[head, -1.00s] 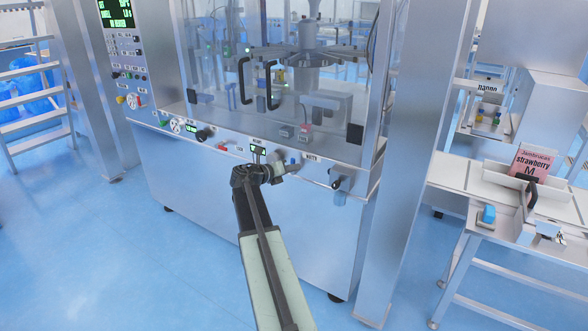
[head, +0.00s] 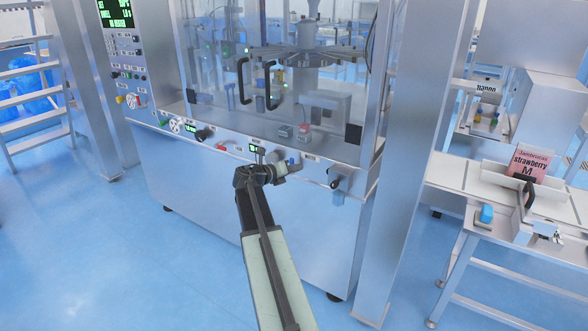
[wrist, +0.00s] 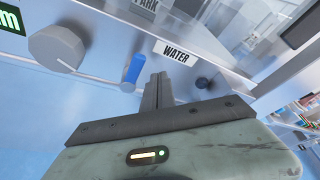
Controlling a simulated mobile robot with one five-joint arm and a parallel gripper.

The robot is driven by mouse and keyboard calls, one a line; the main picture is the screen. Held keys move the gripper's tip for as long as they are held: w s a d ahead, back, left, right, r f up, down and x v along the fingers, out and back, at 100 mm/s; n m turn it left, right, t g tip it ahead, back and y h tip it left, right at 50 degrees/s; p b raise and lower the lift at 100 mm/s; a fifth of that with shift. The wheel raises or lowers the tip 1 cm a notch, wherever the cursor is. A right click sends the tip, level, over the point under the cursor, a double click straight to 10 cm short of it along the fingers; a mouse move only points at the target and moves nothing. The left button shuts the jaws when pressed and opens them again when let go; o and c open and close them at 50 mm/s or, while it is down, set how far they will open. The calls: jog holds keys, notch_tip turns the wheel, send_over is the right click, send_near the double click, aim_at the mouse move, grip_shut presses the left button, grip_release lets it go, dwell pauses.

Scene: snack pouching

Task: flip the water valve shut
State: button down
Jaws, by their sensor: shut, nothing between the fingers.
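The water valve's blue lever (wrist: 133,68) stands nearly upright, slightly tilted, on the machine's front in the wrist view. The WATER label (wrist: 177,51) is to its right. In the head view, the small blue lever (head: 294,157) shows just past my gripper (head: 284,168), left of the label (head: 311,158). In the wrist view, my gripper (wrist: 158,82) has its fingers together and empty. They are just right of the lever and below the label. I cannot tell whether they touch the lever.
A grey round knob (wrist: 57,48) is left of the lever, and a dark knob (wrist: 203,83) is to the right. A black-handled fitting (head: 335,182) juts from the panel. A side table (head: 455,172) stands at right. The blue floor at left is clear.

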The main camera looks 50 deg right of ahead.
jog(key=a, duration=0.9)
jog(key=shift+s+a, duration=0.2)
jog(key=shift+a, duration=0.05)
jog(key=shift+f, duration=0.1)
